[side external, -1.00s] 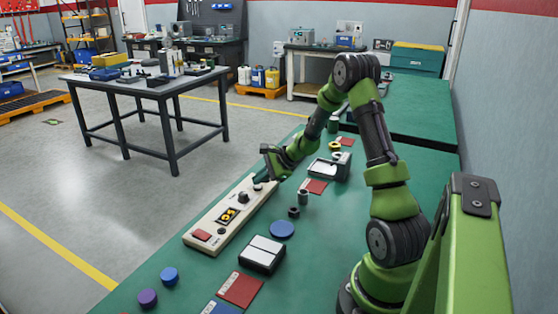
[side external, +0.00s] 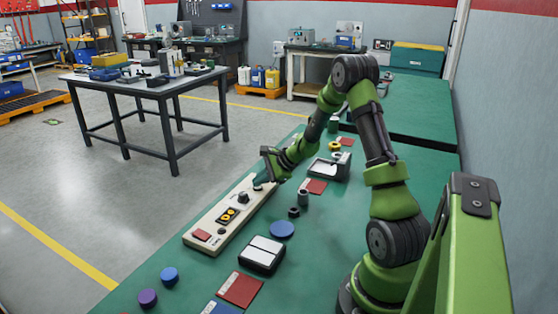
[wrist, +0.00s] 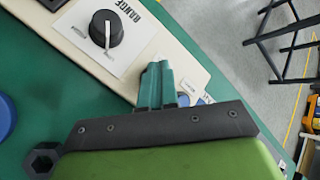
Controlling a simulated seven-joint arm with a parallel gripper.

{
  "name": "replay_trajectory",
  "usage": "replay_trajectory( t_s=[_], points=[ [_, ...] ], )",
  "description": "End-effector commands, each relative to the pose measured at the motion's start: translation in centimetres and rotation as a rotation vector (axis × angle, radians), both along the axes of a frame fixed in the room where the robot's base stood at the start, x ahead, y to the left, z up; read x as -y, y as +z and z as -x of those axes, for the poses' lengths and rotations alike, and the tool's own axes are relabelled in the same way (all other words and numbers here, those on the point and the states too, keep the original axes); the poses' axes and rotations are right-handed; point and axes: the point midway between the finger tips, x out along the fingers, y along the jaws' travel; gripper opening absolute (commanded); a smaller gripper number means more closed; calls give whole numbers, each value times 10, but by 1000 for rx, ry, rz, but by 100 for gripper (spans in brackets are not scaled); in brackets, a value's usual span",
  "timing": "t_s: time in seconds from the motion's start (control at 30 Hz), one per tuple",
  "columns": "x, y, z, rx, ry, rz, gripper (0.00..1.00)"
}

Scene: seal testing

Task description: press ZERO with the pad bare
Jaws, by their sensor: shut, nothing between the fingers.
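A long cream panel (side external: 222,243) lies on the green bench. In the wrist view the knob (wrist: 107,32) stands on a white plate lettered RANGE. My gripper (side external: 260,183) is shut and empty, its tips down at the panel's far end. In the wrist view its teal fingers (wrist: 156,80) lie together over the panel. They hide what is under them, so I cannot see the ZERO button or tell contact.
A black tray with white pads (side external: 262,253), a blue disc (side external: 282,229) and a dark nut (side external: 294,211) lie right of the panel. A grey device (side external: 329,167) stands beyond. Blue (side external: 169,275) and purple (side external: 148,298) discs lie near the front edge.

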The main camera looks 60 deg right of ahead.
Motion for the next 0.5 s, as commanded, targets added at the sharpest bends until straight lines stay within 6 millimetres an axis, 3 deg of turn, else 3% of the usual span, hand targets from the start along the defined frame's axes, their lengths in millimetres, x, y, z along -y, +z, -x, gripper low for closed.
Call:
replay_trajectory(
  t_s=[0.5],
  points=[
    [0,11,0,0,1,2,0]
  ],
)
